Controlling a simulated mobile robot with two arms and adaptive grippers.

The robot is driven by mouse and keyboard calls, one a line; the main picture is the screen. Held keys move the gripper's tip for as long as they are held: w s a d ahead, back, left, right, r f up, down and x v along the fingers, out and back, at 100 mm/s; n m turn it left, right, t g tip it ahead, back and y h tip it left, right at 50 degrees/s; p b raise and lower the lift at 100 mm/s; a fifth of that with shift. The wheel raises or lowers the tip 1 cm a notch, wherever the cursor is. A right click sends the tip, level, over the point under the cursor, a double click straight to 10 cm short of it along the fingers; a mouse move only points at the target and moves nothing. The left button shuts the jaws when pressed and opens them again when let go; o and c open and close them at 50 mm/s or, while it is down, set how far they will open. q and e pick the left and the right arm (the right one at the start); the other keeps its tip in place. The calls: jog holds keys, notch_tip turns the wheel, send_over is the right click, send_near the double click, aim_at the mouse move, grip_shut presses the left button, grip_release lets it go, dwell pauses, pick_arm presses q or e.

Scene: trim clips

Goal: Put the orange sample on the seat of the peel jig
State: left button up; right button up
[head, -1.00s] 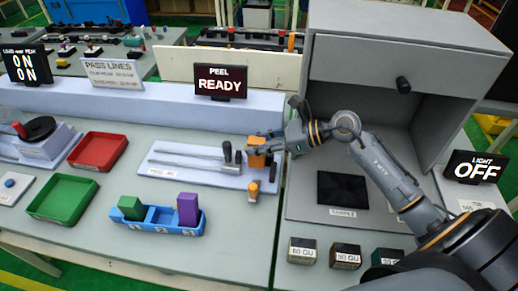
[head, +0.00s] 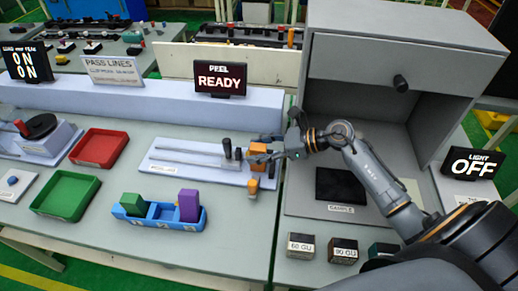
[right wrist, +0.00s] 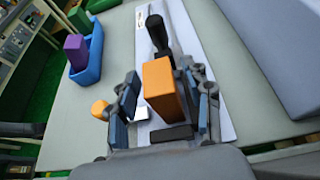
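The orange sample (head: 258,151) is an upright block at the right end of the peel jig (head: 195,169), a pale plate with a long rail and a dark knob. In the right wrist view the orange sample (right wrist: 161,88) stands by a black seat piece (right wrist: 172,133), which it partly hides; full contact with the seat cannot be made out. My right gripper (head: 268,149) reaches in from the right. In the wrist view its fingers (right wrist: 165,110) are on either side of the sample, with gaps showing, so it looks open. My left gripper is not in view.
A small orange-topped knob (head: 252,187) stands just in front of the jig. A blue tray (head: 160,224) holds a green and a purple block. Red (head: 99,148) and green (head: 65,197) trays lie left. A grey cabinet (head: 400,65) stands right. The PEEL display (head: 220,79) reads READY.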

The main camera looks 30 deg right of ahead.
jog(key=shift+r, duration=0.15)
jog(key=b+v, duration=0.3)
jog(key=v, duration=0.9)
dwell(0.3)
